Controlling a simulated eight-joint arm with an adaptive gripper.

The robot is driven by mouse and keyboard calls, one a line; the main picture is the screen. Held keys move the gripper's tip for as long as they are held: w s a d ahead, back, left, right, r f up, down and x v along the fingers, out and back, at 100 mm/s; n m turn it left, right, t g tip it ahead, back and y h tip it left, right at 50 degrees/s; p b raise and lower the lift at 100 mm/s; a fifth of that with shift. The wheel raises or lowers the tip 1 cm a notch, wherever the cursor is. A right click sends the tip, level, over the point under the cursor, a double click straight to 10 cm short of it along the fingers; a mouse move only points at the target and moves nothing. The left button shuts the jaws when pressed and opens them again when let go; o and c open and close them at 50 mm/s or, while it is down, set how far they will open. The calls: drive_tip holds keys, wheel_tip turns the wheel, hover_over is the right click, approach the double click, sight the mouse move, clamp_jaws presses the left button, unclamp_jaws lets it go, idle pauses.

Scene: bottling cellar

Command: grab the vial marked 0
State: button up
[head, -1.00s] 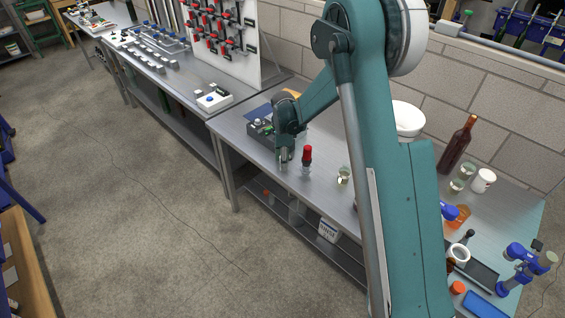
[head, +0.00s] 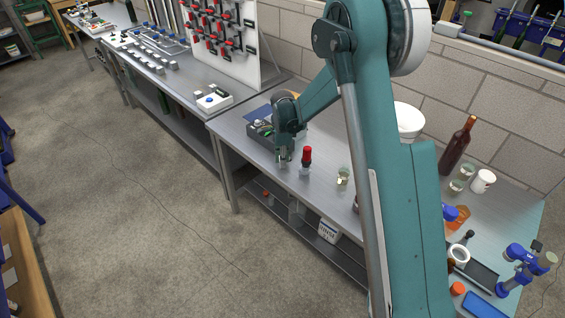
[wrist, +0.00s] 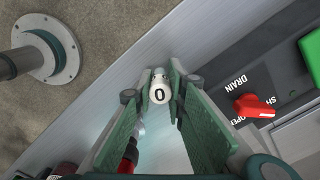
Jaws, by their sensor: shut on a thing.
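The vial marked 0 (wrist: 160,92) shows in the wrist view between the fingertips, with its white cap and black 0 facing the camera. My gripper (wrist: 158,88) is shut on it, one green finger on each side. In the head view my gripper (head: 283,160) is low at the left front edge of the workbench, and the vial is too small there to make out clearly. Whether the vial is clear of the bench top cannot be told.
A red-capped bottle (head: 306,158) stands just right of my gripper. A grey control box (wrist: 250,70) with a red lever (wrist: 256,106) is close by. A glass (head: 343,177) stands further right. The workbench's front edge (wrist: 120,85) is near, with floor beyond.

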wheel_tip(320, 180, up, 9)
drive_tip(key=shift+r, duration=0.1)
idle(0.4)
drive_tip(key=shift+d, duration=0.1)
idle(0.5)
